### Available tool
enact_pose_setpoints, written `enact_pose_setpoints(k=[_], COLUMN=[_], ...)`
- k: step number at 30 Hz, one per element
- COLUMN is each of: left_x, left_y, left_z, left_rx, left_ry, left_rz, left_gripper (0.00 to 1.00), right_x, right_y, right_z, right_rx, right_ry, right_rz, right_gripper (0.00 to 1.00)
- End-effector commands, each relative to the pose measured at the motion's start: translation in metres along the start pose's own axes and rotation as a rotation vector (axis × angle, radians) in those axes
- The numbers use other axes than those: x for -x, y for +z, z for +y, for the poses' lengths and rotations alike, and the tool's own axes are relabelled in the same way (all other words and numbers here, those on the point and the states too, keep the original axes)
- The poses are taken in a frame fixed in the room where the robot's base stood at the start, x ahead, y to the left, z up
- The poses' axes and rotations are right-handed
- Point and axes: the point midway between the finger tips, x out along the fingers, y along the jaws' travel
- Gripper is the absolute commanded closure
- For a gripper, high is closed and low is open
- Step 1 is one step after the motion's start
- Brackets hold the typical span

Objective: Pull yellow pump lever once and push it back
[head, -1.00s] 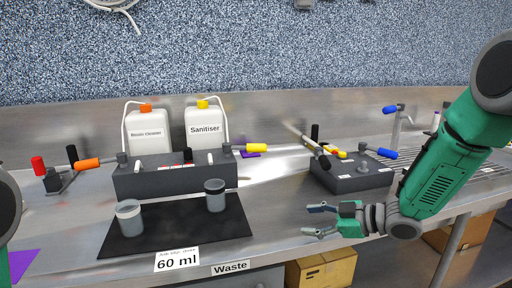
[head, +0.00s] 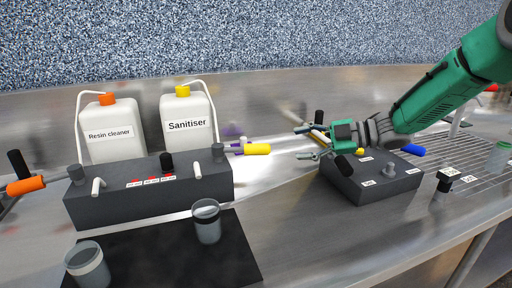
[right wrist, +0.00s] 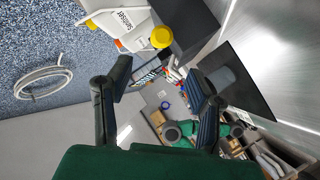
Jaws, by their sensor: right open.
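The yellow pump lever (head: 257,149) sticks out to the right from the post at the right end of the dark pump block (head: 150,193). Its yellow grip also shows beyond the fingertips in the right wrist view (right wrist: 161,37). My right gripper (head: 306,143) is open and empty, to the right of the lever grip and pointing left at it, with a gap between them. In the right wrist view its two fingers (right wrist: 158,80) stand wide apart with nothing between them. The white Sanitiser bottle (head: 188,128) with a yellow cap stands behind the block. My left gripper is out of view.
A second dark block (head: 370,185) with a blue-handled lever (head: 413,150) sits below and behind my right gripper. The Resin cleaner bottle (head: 110,135) and an orange lever (head: 25,185) are at left. Grey cups (head: 206,222) stand on the black mat (head: 235,262).

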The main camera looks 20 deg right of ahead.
Motion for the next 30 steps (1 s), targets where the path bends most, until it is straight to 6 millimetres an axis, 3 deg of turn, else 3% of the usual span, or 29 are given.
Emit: enact_pose_setpoints(k=[15,22,30], left_x=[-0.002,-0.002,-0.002], left_y=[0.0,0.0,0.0], left_z=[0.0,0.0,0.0], left_rx=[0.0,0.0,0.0], left_ry=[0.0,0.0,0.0], left_rz=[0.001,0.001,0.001], left_gripper=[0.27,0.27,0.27], right_x=[-0.1,-0.12,-0.122], right_y=[0.004,0.004,0.003], right_z=[-0.001,0.0,0.0], right_rx=[-0.005,-0.005,-0.005], right_ry=[0.001,0.001,0.002], right_rz=[0.003,0.002,0.002], right_gripper=[0.53,0.53,0.53])
